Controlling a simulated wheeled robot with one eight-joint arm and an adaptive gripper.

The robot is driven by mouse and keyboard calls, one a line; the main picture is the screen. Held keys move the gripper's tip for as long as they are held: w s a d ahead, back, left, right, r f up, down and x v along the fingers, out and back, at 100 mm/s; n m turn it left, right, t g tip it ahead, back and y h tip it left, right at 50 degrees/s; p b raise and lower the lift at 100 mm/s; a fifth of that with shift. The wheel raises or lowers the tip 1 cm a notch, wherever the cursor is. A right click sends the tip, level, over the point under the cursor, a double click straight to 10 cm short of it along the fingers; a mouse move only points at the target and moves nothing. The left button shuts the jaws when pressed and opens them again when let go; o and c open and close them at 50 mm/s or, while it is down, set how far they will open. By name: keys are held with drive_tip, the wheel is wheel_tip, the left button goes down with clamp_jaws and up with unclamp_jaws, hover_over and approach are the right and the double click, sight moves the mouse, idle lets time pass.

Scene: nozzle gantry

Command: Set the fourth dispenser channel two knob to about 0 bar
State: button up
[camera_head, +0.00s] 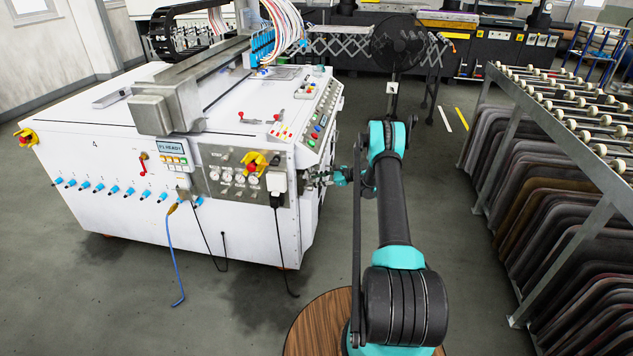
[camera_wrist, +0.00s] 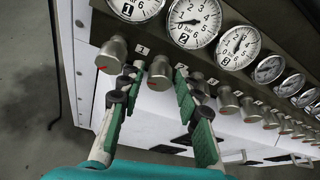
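In the wrist view a row of grey metal knobs sits below round white bar gauges. The gauge marked 2 (camera_wrist: 195,20) is at upper middle. Its needle is too small to read surely. The gauge marked 1 (camera_wrist: 135,6) is left of it, partly cut off. A knob (camera_wrist: 160,70) with a red mark shows between my gripper's fingertips (camera_wrist: 155,80). The fingers are apart, and I cannot tell whether they touch it. Another knob (camera_wrist: 112,54) is to the left, and a third knob (camera_wrist: 227,101) to the right. In the head view my gripper (camera_head: 341,177) is beside the white machine's right side.
The white machine (camera_head: 100,150) fills the left of the head view. Several more gauges (camera_wrist: 268,68) and knobs run on right in the wrist view. A roller rack (camera_head: 580,140) with stacked dark panels stands right. Grey floor (camera_head: 440,180) is clear between them.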

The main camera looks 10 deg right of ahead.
clamp_jaws()
idle(0.4)
drive_tip(key=shift+s+a+f+n+t, duration=0.1)
drive_tip(key=shift+n+t, duration=0.55)
drive_tip(key=shift+n, duration=0.35)
drive_tip(key=shift+s+f+n+t, duration=0.1)
drive_tip(key=shift+n+t, duration=0.55)
drive_tip(key=shift+n, duration=0.35)
unclamp_jaws()
